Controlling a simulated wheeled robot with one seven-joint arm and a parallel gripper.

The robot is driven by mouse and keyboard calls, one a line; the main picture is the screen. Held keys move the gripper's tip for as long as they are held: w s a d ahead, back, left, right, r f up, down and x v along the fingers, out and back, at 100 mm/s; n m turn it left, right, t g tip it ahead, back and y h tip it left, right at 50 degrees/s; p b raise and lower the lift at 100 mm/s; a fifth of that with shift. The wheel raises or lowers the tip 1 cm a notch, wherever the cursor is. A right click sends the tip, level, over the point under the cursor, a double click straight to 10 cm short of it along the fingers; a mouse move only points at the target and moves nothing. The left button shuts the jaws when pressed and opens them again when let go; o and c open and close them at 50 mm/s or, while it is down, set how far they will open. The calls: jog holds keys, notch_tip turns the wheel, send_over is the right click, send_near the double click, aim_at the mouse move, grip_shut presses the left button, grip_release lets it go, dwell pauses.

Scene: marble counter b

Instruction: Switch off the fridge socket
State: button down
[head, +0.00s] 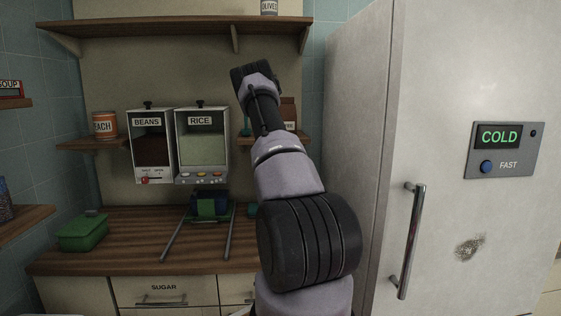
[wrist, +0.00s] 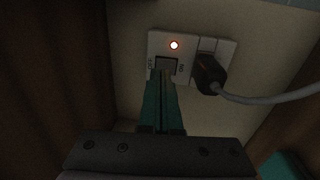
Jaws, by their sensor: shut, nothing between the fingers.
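In the wrist view, a pale socket plate (wrist: 155,45) is on the wall with a lit orange-red light (wrist: 174,45). A black plug (wrist: 209,74) sits in the right part of the plate. My gripper (wrist: 161,74) has its teal fingers shut and empty, tips at the lower edge of the switch; I cannot tell if they touch. The fridge (head: 440,90) shows COLD on its display (head: 500,136) in the head view. The socket is not visible there.
A grey cable (wrist: 262,99) runs right from the plug, close to my fingers. Dark brown surfaces flank the socket. In the head view, BEANS (head: 153,148) and RICE (head: 202,150) dispensers hang above the wooden counter (head: 130,245), which holds a green box (head: 83,232).

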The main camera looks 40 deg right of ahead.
jog(key=shift+x, duration=1.15)
